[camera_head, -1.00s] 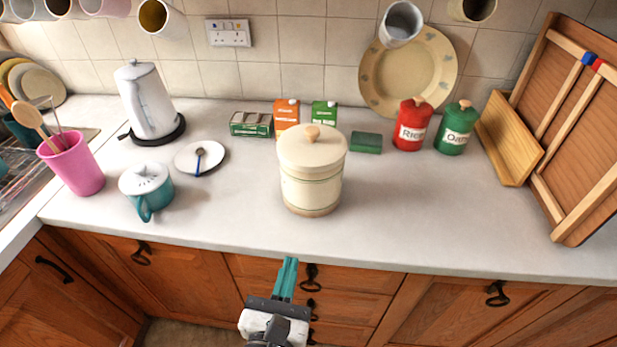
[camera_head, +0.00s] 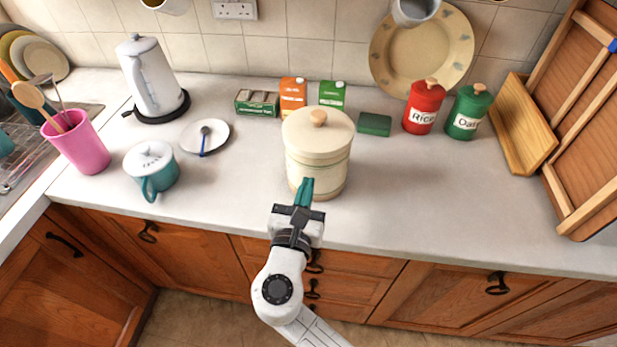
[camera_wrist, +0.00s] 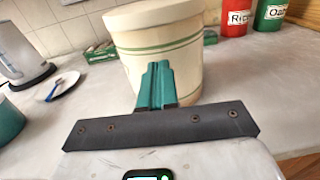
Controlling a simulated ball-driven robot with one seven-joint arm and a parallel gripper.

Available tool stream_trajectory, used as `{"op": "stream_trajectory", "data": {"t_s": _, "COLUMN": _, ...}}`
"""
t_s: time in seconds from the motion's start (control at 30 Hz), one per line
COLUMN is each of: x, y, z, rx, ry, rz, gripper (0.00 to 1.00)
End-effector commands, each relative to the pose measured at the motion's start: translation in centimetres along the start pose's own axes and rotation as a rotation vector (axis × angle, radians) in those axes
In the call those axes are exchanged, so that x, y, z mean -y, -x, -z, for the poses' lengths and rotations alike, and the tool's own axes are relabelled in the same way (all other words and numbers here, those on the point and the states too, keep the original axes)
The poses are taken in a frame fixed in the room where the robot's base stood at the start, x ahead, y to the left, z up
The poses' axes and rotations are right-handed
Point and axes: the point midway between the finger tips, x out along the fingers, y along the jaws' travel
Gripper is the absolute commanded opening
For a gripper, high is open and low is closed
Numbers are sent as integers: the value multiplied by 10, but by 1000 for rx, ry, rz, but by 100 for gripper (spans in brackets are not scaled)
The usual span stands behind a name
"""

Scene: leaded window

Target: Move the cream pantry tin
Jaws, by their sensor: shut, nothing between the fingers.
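The cream pantry tin (camera_head: 318,150) stands upright on the counter near its front middle, with a cream lid, a wooden knob and green bands. It also fills the upper middle of the wrist view (camera_wrist: 160,50), its lid top cut off there. My gripper (camera_head: 306,186) is shut and empty, its teal fingers together. The fingertips are in front of the tin's lower front side and overlap it in both views. The fingers also show in the wrist view (camera_wrist: 155,70). I cannot tell whether they touch the tin.
Behind the tin stand an orange carton (camera_head: 292,97), a green carton (camera_head: 332,95) and a green block (camera_head: 374,125). Red (camera_head: 423,106) and green (camera_head: 468,112) canisters stand right. A teal pot (camera_head: 151,170) and plate (camera_head: 205,137) are left.

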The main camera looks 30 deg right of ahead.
Motion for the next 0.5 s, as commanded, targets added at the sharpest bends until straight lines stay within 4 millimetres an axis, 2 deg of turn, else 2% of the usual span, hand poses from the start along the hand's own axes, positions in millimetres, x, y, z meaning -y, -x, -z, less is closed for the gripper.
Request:
{"op": "stream_trajectory", "data": {"t_s": 0.2, "x": 0, "y": -19, "z": 0, "rx": 0, "ry": -1, "rz": 0, "gripper": 0}}
{"op": "stream_trajectory", "data": {"t_s": 0.5, "x": 0, "y": -22, "z": 0, "rx": 0, "ry": -1, "rz": -1, "gripper": 0}}
